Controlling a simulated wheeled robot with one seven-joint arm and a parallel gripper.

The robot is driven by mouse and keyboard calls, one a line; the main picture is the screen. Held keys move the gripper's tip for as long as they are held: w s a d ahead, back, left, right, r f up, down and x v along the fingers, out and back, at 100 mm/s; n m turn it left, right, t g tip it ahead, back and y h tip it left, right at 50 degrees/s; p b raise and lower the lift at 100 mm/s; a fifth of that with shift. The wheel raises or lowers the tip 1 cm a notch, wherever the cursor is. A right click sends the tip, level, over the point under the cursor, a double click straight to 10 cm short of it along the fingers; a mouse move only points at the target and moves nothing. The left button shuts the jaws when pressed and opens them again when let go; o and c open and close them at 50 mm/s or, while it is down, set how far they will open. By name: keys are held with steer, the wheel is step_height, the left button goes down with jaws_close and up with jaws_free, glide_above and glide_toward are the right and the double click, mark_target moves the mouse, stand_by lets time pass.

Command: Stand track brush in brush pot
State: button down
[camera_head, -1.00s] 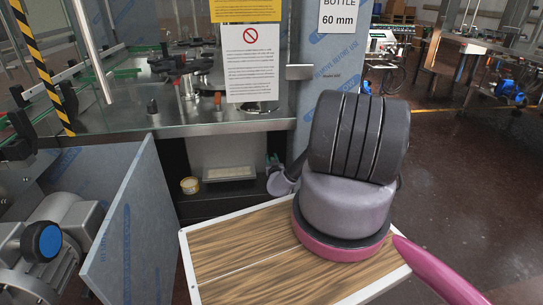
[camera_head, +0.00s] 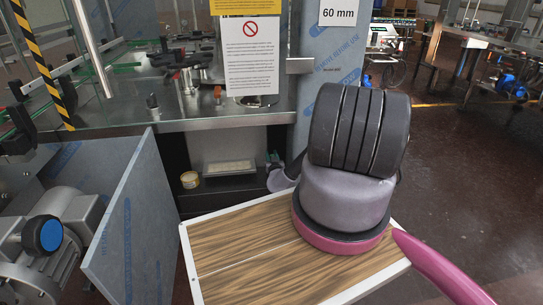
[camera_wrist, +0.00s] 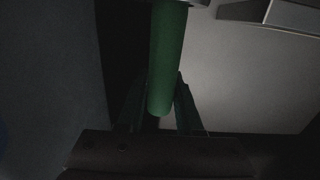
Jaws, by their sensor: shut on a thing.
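In the wrist view my gripper (camera_wrist: 162,90) is shut on a smooth green round handle (camera_wrist: 168,55), which I take to be the track brush. Its rounded end lies between the fingers, and the rest runs off the top edge, so its bristles are out of view. A small pale yellow tub (camera_head: 190,180) stands in the dark recess under the steel machine table, left of my arm. It may be the brush pot, but it is too small to tell.
A shallow pale tray (camera_head: 229,170) lies in the recess beside the tub. The steel table (camera_head: 225,122) overhangs it. A blue-grey film-wrapped panel (camera_head: 130,215) stands at the left, with a motor (camera_head: 65,235) behind it. A film-wrapped post (camera_head: 333,60) rises behind my arm.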

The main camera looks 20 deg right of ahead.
steer(key=shift+f, duration=0.15)
steer(key=shift+c, duration=2.4)
jaws_free()
